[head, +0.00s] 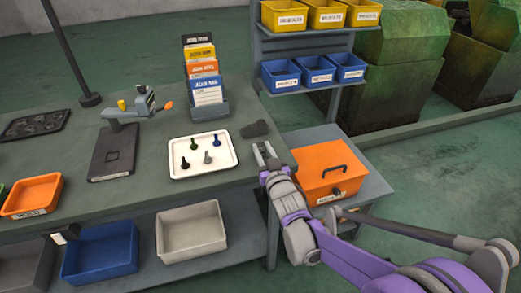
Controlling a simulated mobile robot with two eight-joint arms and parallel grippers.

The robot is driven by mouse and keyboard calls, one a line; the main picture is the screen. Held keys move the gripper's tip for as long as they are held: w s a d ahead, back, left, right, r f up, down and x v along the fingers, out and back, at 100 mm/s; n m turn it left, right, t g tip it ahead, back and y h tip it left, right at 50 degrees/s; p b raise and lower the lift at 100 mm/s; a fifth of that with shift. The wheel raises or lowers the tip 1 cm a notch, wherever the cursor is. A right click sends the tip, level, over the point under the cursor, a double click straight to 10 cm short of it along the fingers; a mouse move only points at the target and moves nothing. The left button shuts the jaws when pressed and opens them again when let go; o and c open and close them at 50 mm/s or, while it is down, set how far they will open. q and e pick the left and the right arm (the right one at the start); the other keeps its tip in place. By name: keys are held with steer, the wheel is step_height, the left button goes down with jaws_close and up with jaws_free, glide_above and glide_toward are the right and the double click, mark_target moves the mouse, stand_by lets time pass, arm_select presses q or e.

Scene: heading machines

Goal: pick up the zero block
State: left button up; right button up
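I cannot tell for sure which thing is the zero block. A grey gauge stand (117,140) with a dark base plate stands on the workbench. A small, dark grey, flat, irregular piece (255,129) lies near the bench's right edge, perhaps a cloth. My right gripper (265,152) is at the right end of the bench, just right of a white tray (203,155) and nearer than the dark piece. Its two fingers are apart with nothing seen between them. My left gripper is not in view.
The white tray holds several small bolt-like pieces. A card rack (207,105) stands behind it. An orange bin (33,196) and a black tray (36,125) are at the left. An orange case (328,165) sits on a lower stand at the right. Bins fill a rack (300,45) behind.

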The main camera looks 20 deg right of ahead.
jaws_close()
steer(key=shift+r, duration=0.15)
